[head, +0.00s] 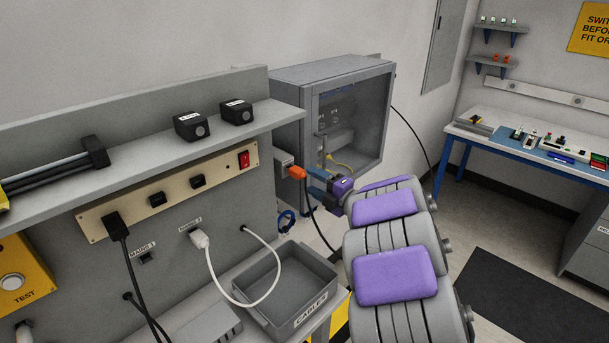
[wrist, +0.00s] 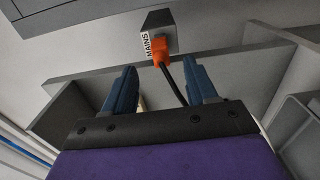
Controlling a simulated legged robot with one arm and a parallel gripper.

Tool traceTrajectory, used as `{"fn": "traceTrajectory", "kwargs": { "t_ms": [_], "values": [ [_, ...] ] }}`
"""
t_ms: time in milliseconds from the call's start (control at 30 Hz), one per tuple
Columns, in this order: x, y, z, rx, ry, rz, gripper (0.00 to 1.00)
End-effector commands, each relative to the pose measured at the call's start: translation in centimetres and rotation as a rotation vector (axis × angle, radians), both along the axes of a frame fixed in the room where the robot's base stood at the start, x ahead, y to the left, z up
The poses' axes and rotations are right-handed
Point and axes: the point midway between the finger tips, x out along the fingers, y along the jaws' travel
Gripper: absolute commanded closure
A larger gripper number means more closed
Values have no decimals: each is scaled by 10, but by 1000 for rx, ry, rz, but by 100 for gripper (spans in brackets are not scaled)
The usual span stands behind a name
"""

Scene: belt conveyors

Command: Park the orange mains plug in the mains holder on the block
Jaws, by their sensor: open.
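The orange mains plug (head: 297,172) sits at the front of a small grey block (head: 283,158) on the wall beside the cabinet. In the wrist view the plug (wrist: 161,53) is up against the underside of the dark block (wrist: 158,18), next to a MAINS label, and appears to be in its holder. The holder's opening is hidden. A black cable (wrist: 174,82) runs from the plug. My gripper (head: 316,183) is open, with its blue fingers just right of the plug. In the wrist view the gripper (wrist: 160,72) shows the plug beyond its fingertips, apart from both.
A grey cabinet with a clear door (head: 345,115) stands right behind my gripper. A grey CABLES tray (head: 310,303) is below left. A shelf (head: 130,160) with black boxes and a cream socket panel (head: 170,190) with a black plug are at left.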

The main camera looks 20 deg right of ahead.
Motion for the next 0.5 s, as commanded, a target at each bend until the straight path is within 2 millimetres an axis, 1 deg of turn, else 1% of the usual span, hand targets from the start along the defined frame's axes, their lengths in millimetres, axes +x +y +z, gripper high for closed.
{"fn": "traceTrajectory", "kwargs": {
  "t_ms": [33,100,300,400,500],
  "values": [
    [-12,-7,1,-1,4,-6,43],
    [-27,-12,0,1,6,-6,43],
    [-67,-27,0,-3,4,-5,43],
    [-84,-33,-1,0,6,-5,43],
    [-96,-36,-2,1,3,-3,43]
  ]
}}
